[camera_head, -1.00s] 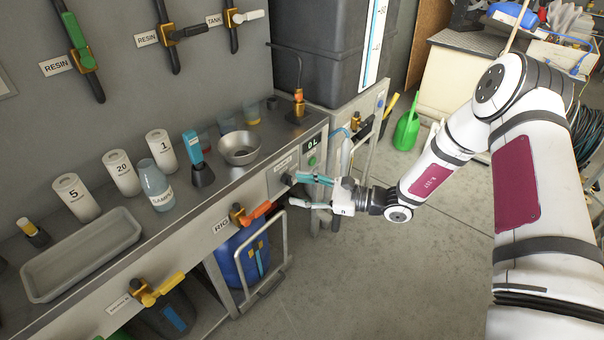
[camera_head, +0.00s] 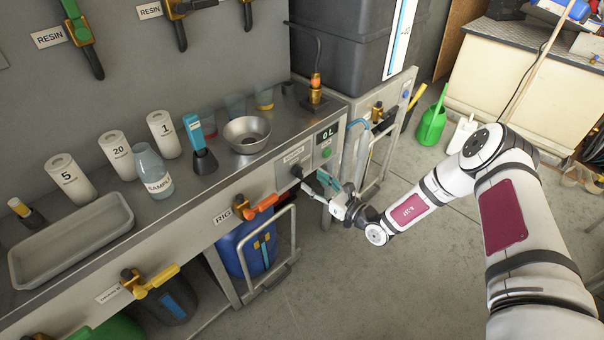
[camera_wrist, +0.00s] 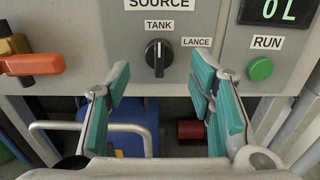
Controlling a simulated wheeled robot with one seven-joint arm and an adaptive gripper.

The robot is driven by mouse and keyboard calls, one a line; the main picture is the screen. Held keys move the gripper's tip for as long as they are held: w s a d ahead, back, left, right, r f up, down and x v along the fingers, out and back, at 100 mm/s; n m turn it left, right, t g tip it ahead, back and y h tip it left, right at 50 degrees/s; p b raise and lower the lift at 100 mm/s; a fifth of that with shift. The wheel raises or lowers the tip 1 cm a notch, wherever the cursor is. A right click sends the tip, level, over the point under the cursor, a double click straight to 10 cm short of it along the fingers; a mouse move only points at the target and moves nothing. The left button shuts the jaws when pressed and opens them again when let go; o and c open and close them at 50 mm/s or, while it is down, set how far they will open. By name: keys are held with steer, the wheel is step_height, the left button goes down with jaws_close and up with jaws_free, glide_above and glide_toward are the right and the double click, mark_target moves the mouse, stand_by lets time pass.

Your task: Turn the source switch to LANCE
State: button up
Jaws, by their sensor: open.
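The source switch (camera_wrist: 158,57) is a black knob with a white line on the grey panel. Its line points up toward the TANK label (camera_wrist: 159,26); the LANCE label (camera_wrist: 196,42) is up and right of it. In the head view the switch (camera_head: 297,171) shows small on the bench front. My gripper (camera_wrist: 160,80) is open, with teal finger pads to the left and right of the switch and slightly below it in the wrist view. Nothing is between the fingers. In the head view my gripper (camera_head: 320,184) is just in front of the panel. Contact with the knob is not visible.
The green RUN button (camera_wrist: 260,68) and a display (camera_wrist: 275,10) reading 0L are right of the switch. An orange-handled valve (camera_wrist: 32,64) is at left. A metal frame (camera_head: 270,262) and blue drum (camera_head: 245,250) stand below.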

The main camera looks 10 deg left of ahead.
mark_target(301, 179)
steer(key=b+x, duration=0.1)
steer(key=x, duration=0.5)
steer(key=shift+w+a, duration=0.1)
steer(key=shift+a, duration=0.15)
steer(key=c, duration=1.1)
